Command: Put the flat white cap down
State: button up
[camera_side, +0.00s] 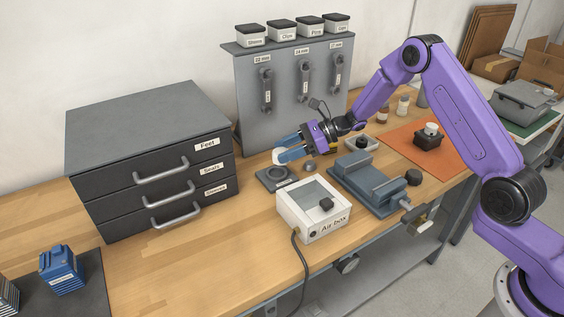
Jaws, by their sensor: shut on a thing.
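My gripper (284,149) has blue fingers and is shut on the flat white cap (279,157). The cap is small and pale at the fingertips, partly covered by them. It is held over the back of a dark square plate with a round ring (277,178) on the bench. I cannot tell whether the cap touches the plate or hangs a little above it.
The white Air box (313,208) stands just in front, with a blue-grey vise (368,184) to its right. A dark drawer cabinet (150,160) stands to the left. A grey tool panel (290,95) rises behind.

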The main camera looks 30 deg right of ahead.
jog(key=shift+w+a+f, duration=0.2)
jog(key=shift+w+f, duration=0.7)
jog(key=shift+f, duration=1.7)
jog(key=o, duration=1)
jog(key=shift+f, duration=0.1)
jog(key=shift+o, duration=0.2)
jog(key=v, duration=1.2)
